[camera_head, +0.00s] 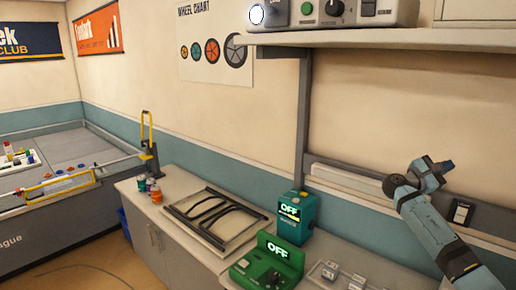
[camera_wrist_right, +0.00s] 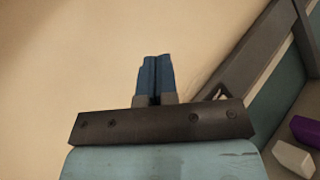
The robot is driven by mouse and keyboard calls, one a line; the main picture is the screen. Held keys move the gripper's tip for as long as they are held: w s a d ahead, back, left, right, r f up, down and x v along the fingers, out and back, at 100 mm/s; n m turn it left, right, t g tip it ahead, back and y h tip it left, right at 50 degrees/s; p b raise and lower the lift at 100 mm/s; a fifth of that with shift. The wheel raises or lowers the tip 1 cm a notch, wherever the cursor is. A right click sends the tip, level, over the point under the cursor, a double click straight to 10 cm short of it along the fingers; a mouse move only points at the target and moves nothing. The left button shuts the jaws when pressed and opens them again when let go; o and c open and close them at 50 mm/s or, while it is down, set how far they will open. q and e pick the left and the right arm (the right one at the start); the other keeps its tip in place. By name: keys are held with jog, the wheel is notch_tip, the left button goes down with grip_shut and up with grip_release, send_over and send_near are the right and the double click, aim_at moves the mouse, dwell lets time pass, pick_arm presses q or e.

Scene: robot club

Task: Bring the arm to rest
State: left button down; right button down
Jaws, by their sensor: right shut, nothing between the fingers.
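My right arm (camera_head: 440,235) comes in from the lower right of the head view, raised in front of the wall and above the counter. My right gripper (camera_head: 438,170) is at its upper end, small and seen at an angle, apart from the wall switch beside it. In the right wrist view the two blue fingers of the gripper (camera_wrist_right: 155,75) lie together, shut with nothing between them, against a plain beige wall. My left arm and left gripper are not in the head view.
A shelf (camera_head: 400,38) with a control box (camera_head: 340,14) hangs above. On the counter stand a green OFF machine (camera_head: 262,268), a teal OFF box (camera_head: 297,217), a framed panel (camera_head: 215,218) and small jars (camera_head: 150,188). A wall switch (camera_head: 461,212) is close to my right arm.

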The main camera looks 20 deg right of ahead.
jog(key=w+a+f+n+t+y, duration=0.1)
jog(key=w+f+t+y, duration=0.2)
jog(key=w+t, duration=0.35)
jog(key=w+a+f+t+y, duration=0.1)
jog(key=w+f+t+y, duration=0.2)
jog(key=w+t, duration=0.4)
jog(key=w+a+r+m+t+y, duration=0.2)
jog(key=w+a+m+t+y, duration=0.35)
jog(key=a+t+y, duration=0.4)
jog(key=s+a+f+n+g+y, duration=0.1)
jog(key=s+a+f+y, duration=0.1)
jog(key=a+f, duration=0.55)
jog(key=s+a+f+n+g+y, duration=0.1)
jog(key=s+a+f+y, duration=0.2)
jog(key=f, duration=0.7)
jog(key=s+a+f+g+y, duration=0.3)
jog(key=s+a+f, duration=1.8)
jog(key=s+a, duration=0.2)
jog(key=s+a+f+m+g, duration=0.1)
jog(key=s+a, duration=0.3)
jog(key=s, duration=0.4)
jog(key=s+a+m, duration=0.1)
jog(key=s+a, duration=0.4)
jog(key=s, duration=0.3)
jog(key=shift+s+a+f+g+y, duration=0.2)
jog(key=shift+a+f+g+y, duration=0.1)
jog(key=shift+f+g+y, duration=0.1)
